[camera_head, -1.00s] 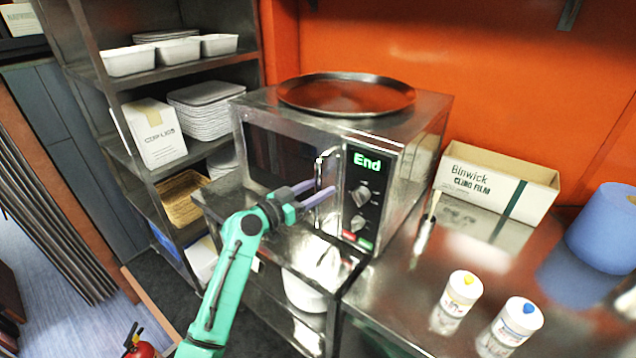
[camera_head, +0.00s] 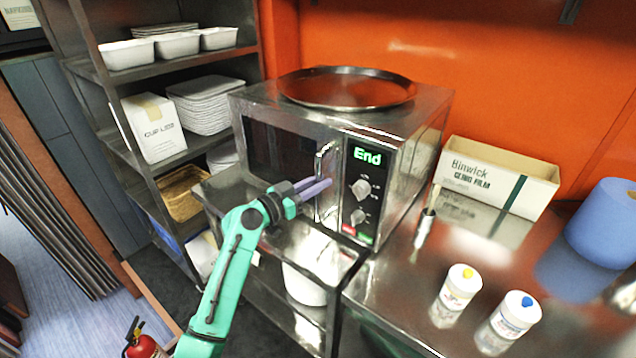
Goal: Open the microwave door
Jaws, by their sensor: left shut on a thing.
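The microwave (camera_head: 421,133) is a steel box on the metal counter, with a dark door window (camera_head: 278,152) and a green "End" display. Its door looks closed against the body. The upright door handle (camera_head: 320,163) is at the door's right side, beside the control panel. My left gripper (camera_head: 325,186) comes in from the lower left, its purple fingers shut on the lower part of the handle. The fingers hide that part of the handle. My right gripper is not in view.
A round metal tray (camera_head: 347,88) lies on top of the microwave. A cling film box (camera_head: 497,178), two white-lidded jars (camera_head: 460,285) and a blue roll (camera_head: 603,225) stand on the counter at right. A steel shelf (camera_head: 95,75) with dishes stands at left.

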